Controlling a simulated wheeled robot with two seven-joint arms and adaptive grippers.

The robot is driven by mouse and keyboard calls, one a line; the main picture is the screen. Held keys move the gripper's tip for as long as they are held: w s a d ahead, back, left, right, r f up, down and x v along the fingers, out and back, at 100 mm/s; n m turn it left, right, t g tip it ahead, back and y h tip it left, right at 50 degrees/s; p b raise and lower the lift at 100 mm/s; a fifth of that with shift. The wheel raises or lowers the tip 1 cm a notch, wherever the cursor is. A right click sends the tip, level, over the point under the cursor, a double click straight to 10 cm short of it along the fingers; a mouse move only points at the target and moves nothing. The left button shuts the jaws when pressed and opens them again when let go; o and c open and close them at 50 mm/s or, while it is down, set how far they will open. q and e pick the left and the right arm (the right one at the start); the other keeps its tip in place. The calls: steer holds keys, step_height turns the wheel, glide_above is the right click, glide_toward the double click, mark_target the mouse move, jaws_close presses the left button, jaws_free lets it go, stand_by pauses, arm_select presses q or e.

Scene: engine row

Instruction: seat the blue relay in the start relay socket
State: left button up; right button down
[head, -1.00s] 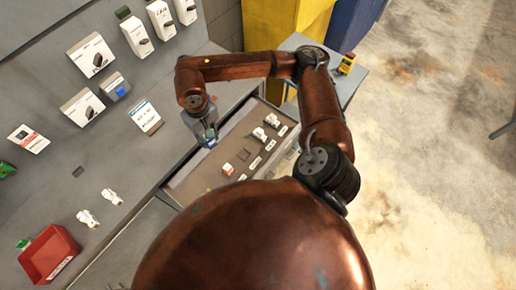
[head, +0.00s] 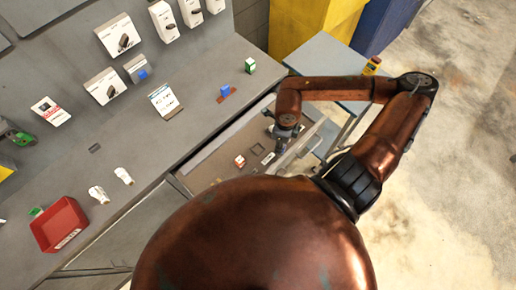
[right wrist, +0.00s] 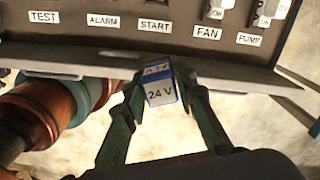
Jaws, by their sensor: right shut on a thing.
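My right gripper (right wrist: 156,82) is shut on the blue relay (right wrist: 160,92), which has a white "24 V" label, in the right wrist view. There the relay overlaps the panel's near edge, below the START label (right wrist: 155,26); I cannot tell the gap. The start socket itself is outside that view. In the head view my right gripper (head: 285,131) is over the right part of the pulled-out panel, and I cannot make out the held relay. A dark empty socket outline (head: 258,150) shows left of the gripper. My left gripper is not in view.
White relays stand above the FAN (right wrist: 207,33) and PUMP (right wrist: 252,40) labels. A red-and-white piece (head: 239,160) sits on the panel. Another blue block (head: 225,91) and a green block (head: 250,65) stand on the bench, with a red bin (head: 58,224) at lower left.

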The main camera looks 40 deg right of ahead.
steer(key=m, duration=0.1)
steer(key=s+d+m, duration=0.1)
steer(key=s+m, duration=0.1)
steer(key=m, duration=0.1)
steer(key=shift+s+d+f, duration=0.2)
steer(key=shift+d+f, duration=0.05)
steer(key=shift+f, duration=0.1)
steer(key=shift+w+f, duration=0.1)
steer(key=w+a+f, duration=0.1)
steer(key=w+f, duration=0.2)
steer(key=w, duration=0.1)
steer(key=w+a+f, duration=0.1)
steer(key=w+f, duration=0.1)
steer(key=w, duration=0.2)
steer(key=w+a+f, duration=0.1)
steer(key=w+f, duration=0.2)
steer(key=w, duration=0.1)
steer(key=shift+w+a+f, duration=0.1)
steer(key=shift+a+f, duration=0.25)
steer(key=shift+a, duration=0.05)
steer(key=shift+w+f, duration=0.3)
steer(key=shift+f, duration=0.1)
step_height(320, 180, down, 3)
steer(key=shift+w+a+f+p, duration=0.1)
steer(key=shift+p, duration=0.3)
steer(key=shift+f, duration=0.15)
steer(key=c, duration=1.6)
jaws_free()
